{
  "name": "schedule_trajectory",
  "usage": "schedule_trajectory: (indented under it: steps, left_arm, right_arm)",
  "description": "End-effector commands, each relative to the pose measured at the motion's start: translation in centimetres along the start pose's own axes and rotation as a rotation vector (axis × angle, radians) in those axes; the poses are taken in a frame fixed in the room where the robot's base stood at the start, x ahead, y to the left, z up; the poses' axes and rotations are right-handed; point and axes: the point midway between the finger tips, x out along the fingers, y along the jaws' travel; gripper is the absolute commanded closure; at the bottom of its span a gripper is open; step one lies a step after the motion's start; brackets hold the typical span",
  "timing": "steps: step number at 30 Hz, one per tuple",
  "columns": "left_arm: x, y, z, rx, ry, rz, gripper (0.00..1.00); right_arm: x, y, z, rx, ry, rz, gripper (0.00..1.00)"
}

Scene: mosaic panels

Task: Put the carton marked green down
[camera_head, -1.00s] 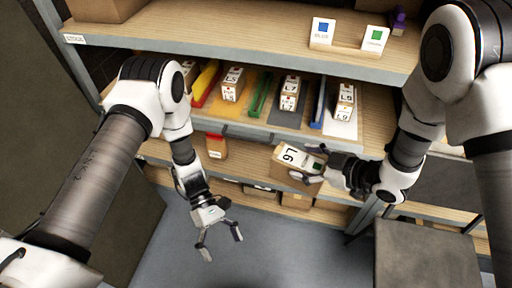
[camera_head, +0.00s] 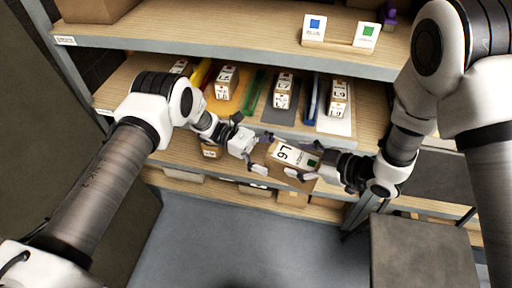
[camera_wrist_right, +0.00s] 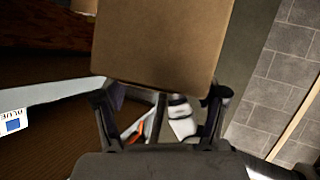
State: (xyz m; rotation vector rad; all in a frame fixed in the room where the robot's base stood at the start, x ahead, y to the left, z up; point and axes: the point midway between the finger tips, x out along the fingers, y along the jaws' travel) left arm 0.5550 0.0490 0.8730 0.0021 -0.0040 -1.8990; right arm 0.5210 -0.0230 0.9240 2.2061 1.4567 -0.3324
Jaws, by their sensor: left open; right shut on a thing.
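The carton marked green (camera_head: 289,157) is a brown box with a white L6 label and a small green square. My right gripper (camera_head: 308,165) is shut on its right end and holds it in front of the shelf's edge. The carton's plain brown face (camera_wrist_right: 163,40) fills the top of the right wrist view, between the fingers of my right gripper (camera_wrist_right: 163,98). My left gripper (camera_head: 262,155) is open beside the carton's left end. I cannot tell whether it touches. A card with a green square (camera_head: 365,36) and one with a blue square (camera_head: 314,28) stand on the upper shelf.
The middle shelf holds labelled cartons on a yellow mat (camera_head: 217,101), a grey mat (camera_head: 272,110) and a white mat (camera_head: 325,123), with coloured dividers between. Another carton (camera_head: 209,150) stands lower, partly behind my left arm. A grey box (camera_head: 420,250) stands at the lower right.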

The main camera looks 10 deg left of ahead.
Motion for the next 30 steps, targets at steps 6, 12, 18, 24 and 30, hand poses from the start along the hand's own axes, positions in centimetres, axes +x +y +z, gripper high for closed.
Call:
schedule_trajectory:
  steps: [6, 12, 18, 24, 30]
  left_arm:
    - [4.0, 0.0, 0.0, -0.001, 0.002, -0.002, 0.02]
    - [5.0, 0.0, 0.0, -0.001, 0.002, 0.0, 0.02]
    - [5.1, 0.0, 0.0, 0.0, 0.002, -0.001, 0.14]
    - [5.1, 0.1, 0.1, 0.001, 0.002, 0.0, 0.84]
    - [5.1, 0.2, 0.2, 0.004, 0.001, 0.001, 0.89]
  right_arm:
    - [0.0, 0.1, -0.1, -0.001, 0.003, 0.001, 0.98]
    - [0.0, 0.1, -0.1, -0.001, 0.003, 0.001, 0.98]
    - [0.0, 0.0, -0.1, -0.002, 0.005, 0.0, 0.98]
    - [0.1, -0.1, -0.1, -0.003, 0.005, -0.004, 0.98]
    - [0.1, -0.2, -0.1, -0.003, 0.004, -0.009, 0.14]
